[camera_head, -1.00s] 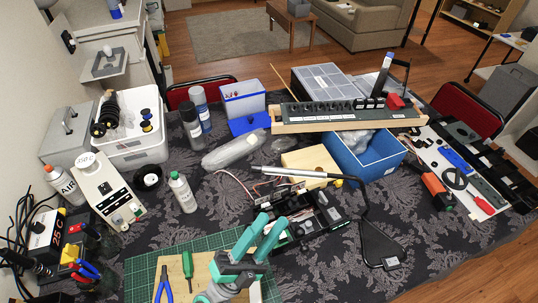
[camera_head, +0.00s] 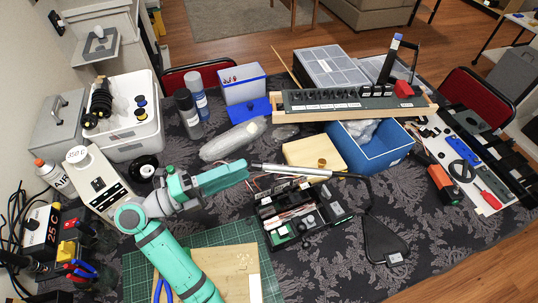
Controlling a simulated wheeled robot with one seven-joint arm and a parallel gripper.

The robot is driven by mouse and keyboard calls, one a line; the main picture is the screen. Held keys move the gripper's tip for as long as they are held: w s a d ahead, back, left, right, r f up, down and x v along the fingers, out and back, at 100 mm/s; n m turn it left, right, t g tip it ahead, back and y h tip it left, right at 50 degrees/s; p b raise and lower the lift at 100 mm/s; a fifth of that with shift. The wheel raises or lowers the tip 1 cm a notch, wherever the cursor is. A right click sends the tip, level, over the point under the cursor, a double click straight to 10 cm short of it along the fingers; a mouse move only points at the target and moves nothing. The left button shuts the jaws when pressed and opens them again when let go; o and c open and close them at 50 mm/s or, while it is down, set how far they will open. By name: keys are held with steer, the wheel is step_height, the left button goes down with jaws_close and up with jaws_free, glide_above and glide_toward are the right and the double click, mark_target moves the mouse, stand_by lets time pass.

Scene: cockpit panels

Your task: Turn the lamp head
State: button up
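The desk lamp has a slim grey bar head (camera_head: 292,170) lying roughly level across the middle of the table in the head view. A thin dark stem runs from its right end down to a flat black base (camera_head: 385,240). My teal gripper (camera_head: 246,170) points right, with its fingertips at the left end of the lamp head. The fingers overlap in this view, so I cannot tell their gap or whether they touch the lamp. The very left tip of the head is hard to make out.
An open black case of electronics (camera_head: 300,215) lies below the lamp head. A wooden block (camera_head: 313,153) and a blue bin (camera_head: 370,155) stand behind it. Dark cloth is clear around the lamp base.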

mark_target(290, 169)
steer(key=x, duration=0.9)
steer(key=shift+s+d, duration=0.15)
steer(key=shift+r, duration=0.1)
jaws_close()
